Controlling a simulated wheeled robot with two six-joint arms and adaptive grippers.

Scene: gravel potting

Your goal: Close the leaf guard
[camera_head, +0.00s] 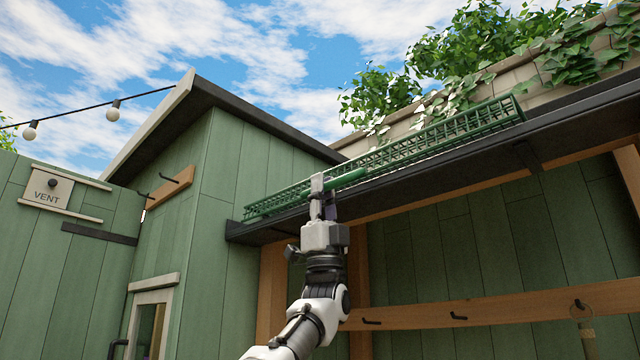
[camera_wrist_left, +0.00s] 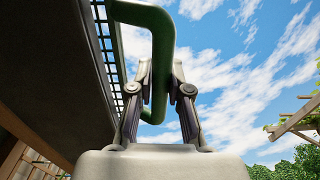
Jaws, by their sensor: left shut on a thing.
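The leaf guard (camera_head: 440,136) is a long green mesh grille lying along the dark gutter (camera_head: 420,170) at the roof edge. Its mesh also shows in the left wrist view (camera_wrist_left: 108,50). A green bar handle (camera_head: 348,178) sticks out from its front. My left gripper (camera_head: 318,188) is raised to the guard and shut on this handle. In the left wrist view the fingers (camera_wrist_left: 160,85) close around the handle's upright part (camera_wrist_left: 162,55). The guard looks tilted up from the gutter, but I cannot tell by how much. My right gripper is out of view.
A green shed wall (camera_head: 165,240) with a VENT sign (camera_head: 48,185) stands at left. Ivy (camera_head: 440,70) hangs over the wall above the guard. A wooden rail with hooks (camera_head: 480,312) runs below the gutter. Open sky lies to the right in the left wrist view.

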